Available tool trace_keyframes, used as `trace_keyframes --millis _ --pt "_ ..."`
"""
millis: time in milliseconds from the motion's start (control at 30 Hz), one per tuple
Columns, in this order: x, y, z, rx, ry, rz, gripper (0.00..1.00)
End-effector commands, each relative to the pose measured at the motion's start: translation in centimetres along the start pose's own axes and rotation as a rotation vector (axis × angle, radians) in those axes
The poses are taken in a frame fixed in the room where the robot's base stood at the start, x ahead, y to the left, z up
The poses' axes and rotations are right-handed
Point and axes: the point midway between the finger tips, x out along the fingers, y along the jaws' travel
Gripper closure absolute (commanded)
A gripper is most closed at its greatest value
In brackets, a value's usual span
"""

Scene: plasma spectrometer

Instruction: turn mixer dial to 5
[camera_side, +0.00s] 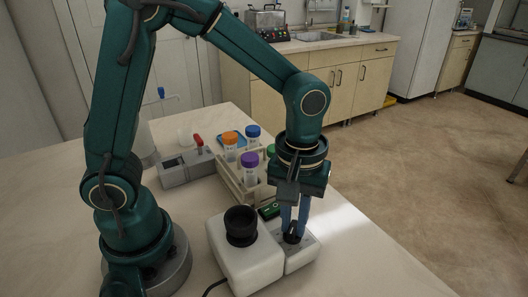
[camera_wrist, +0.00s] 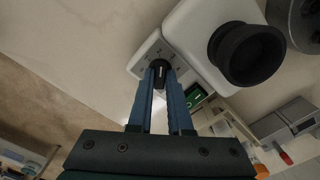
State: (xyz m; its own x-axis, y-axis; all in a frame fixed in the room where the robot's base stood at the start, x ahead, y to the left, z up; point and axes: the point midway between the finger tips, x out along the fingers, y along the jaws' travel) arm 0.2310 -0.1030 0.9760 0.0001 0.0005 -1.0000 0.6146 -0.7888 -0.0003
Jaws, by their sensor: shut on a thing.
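The mixer (camera_side: 240,262) is a white box with a black round cup (camera_side: 241,226) on top, near the table's right edge. A smaller grey-white control panel (camera_side: 302,256) joins its right side and carries the black mixer dial (camera_side: 292,236). My gripper (camera_side: 294,229) points down over the panel, with its blue fingers shut on the dial. In the wrist view the dial (camera_wrist: 160,68) sits between the fingertips (camera_wrist: 161,76), with a light mark on it.
A tube rack (camera_side: 243,190) with orange, blue, purple and green capped tubes stands behind the mixer. A grey device with a red handle (camera_side: 198,140) is farther left. The table's front right is clear.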

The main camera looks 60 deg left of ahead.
Motion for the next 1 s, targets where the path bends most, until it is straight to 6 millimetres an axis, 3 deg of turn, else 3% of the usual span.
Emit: trace_keyframes --millis 1000 --pt "-0.1 0.02 -0.01 0.935 0.001 0.001 1.0"
